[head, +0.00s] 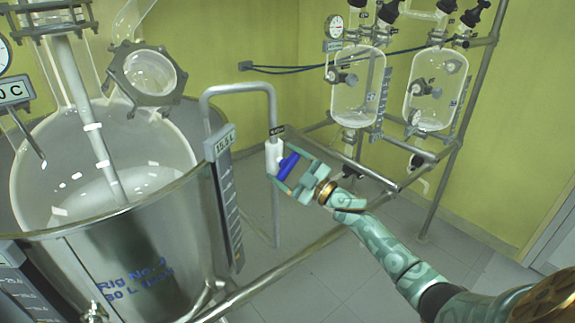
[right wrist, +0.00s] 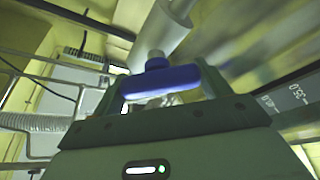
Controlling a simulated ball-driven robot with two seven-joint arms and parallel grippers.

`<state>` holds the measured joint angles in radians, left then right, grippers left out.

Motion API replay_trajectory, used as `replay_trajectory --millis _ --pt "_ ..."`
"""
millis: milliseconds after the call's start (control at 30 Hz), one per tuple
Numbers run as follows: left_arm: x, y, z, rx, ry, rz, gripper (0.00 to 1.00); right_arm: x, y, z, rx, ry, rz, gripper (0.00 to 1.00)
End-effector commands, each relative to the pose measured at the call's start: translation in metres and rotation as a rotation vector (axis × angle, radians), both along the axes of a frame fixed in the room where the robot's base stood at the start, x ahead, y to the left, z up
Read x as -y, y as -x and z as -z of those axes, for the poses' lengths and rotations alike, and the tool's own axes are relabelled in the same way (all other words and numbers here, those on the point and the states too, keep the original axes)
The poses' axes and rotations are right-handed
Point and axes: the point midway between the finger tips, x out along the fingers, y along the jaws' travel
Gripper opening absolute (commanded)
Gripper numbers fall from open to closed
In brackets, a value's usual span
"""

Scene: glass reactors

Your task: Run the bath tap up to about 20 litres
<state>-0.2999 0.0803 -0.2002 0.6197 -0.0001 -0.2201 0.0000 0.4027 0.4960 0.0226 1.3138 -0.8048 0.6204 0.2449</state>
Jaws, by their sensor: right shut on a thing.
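The bath tap has a white body (head: 273,155) on a grey standpipe and a blue lever handle (head: 287,166). My right gripper (head: 284,172) is shut on the blue handle. In the right wrist view the blue handle (right wrist: 160,81) lies across between the fingers of my right gripper (right wrist: 163,88). A grey spout pipe (head: 238,88) bends from the tap over to the steel bath (head: 150,250). A glass vessel sits in the bath. My left gripper is out of view.
A metal rail (head: 300,252) runs close below my right gripper. Two glass vessels (head: 358,90) (head: 436,88) hang on a pipe frame at the back right. A temperature display (head: 14,90) stands at the left edge. Bare tiled floor lies below my right arm.

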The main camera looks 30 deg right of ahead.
Motion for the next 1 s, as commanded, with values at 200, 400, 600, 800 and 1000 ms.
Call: replay_trajectory --millis 200,400,600,800,1000 --pt "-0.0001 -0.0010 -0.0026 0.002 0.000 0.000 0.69 -0.0005 0.0000 0.0005 0.009 0.135 0.000 0.54" --pt "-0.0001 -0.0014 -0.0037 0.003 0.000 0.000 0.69 -0.0008 0.0000 0.0012 0.015 0.209 0.000 0.54" --pt "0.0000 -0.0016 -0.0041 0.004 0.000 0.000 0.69 -0.0012 0.0001 0.0019 0.017 0.238 -0.001 0.54" --pt "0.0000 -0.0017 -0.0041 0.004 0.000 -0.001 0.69 -0.0013 0.0001 0.0021 0.017 0.243 -0.001 0.54" --pt "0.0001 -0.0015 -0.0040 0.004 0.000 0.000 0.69 -0.0013 0.0001 0.0023 0.017 0.241 0.000 0.54"
